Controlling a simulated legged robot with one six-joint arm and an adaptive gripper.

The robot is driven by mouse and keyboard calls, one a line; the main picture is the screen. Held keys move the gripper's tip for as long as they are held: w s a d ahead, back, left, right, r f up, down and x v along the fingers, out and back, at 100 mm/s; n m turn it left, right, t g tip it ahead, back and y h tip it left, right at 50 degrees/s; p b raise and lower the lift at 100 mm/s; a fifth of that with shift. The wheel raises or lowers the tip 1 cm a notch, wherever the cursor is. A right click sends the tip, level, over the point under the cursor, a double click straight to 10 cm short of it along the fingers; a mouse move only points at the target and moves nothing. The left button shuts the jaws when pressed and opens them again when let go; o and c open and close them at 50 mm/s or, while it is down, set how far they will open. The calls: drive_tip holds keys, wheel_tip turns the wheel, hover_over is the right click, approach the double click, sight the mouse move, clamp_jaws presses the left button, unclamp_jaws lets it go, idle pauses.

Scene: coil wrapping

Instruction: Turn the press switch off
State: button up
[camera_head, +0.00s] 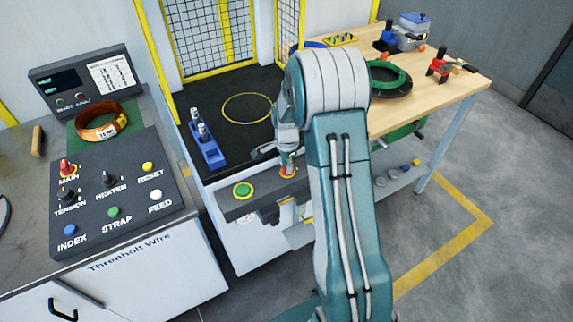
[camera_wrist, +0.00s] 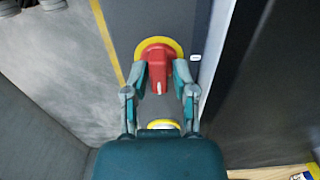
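The press switch is a red rotary knob on a yellow ring (camera_head: 288,176) on the grey front panel of the press station. In the wrist view the red knob (camera_wrist: 157,72) points along the panel, toward my palm. My gripper (camera_wrist: 160,78) is at the switch, with one finger on each side of the knob. Narrow gaps seem to show between the fingers and the knob handle, so it looks open around it. In the head view my gripper (camera_head: 284,160) is over the switch and partly hides it.
A blue fixture (camera_head: 208,146) stands on the black press bed behind. A control box (camera_head: 115,190) with several knobs is at left. A wooden bench (camera_head: 440,85) with tools is at right.

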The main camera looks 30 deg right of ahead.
drive_tip(key=shift+d, duration=0.1)
clamp_jaws()
drive_tip(key=shift+n, duration=0.4)
drive_tip(key=n, duration=1.3)
drive_tip(key=shift+w, duration=0.1)
drive_tip(key=shift+r+n, duration=0.1)
drive_tip(key=shift+n, duration=1.9)
drive_tip(key=o, duration=0.6)
unclamp_jaws()
drive_tip(key=shift+o, duration=0.4)
